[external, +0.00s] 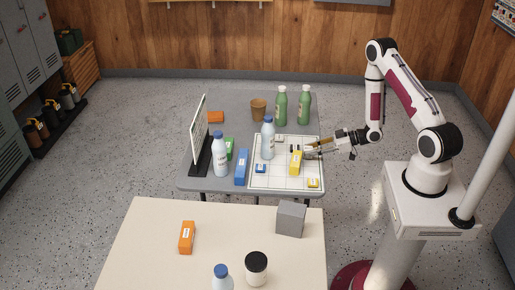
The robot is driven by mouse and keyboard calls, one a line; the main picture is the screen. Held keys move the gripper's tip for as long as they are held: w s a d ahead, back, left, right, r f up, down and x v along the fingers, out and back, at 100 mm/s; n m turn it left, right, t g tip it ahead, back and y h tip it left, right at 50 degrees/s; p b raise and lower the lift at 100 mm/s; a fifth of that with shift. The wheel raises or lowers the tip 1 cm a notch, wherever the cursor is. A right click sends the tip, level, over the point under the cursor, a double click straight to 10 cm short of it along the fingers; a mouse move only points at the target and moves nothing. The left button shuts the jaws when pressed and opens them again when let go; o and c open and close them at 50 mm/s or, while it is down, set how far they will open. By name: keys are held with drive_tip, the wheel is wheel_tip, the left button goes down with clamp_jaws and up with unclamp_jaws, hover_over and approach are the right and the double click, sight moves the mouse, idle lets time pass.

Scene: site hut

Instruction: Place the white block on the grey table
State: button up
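The grey table (240,104) stands in the middle of the external view. On its right part lies a white grid board (283,182) with several blocks on it. A small pale block (280,138) lies near the board's back edge; it looks white, but it is too small to be sure. My gripper (313,148) reaches in from the right, low over the board's back right part, just right of a yellow block (296,162). Something pale shows at its fingertips. I cannot tell whether the fingers hold it or whether they are open.
White bottles (267,145) (220,160), green bottles (281,106) (304,105), a brown cup (258,109), a standing panel (200,128) and a blue box (241,167) crowd the grey table. A cream table (150,230) stands in front.

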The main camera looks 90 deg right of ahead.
sight(311, 148)
drive_tip(key=c, duration=0.3)
drive_tip(key=shift+r, duration=0.2)
drive_tip(key=shift+r, duration=4.8)
drive_tip(key=shift+d, duration=0.1)
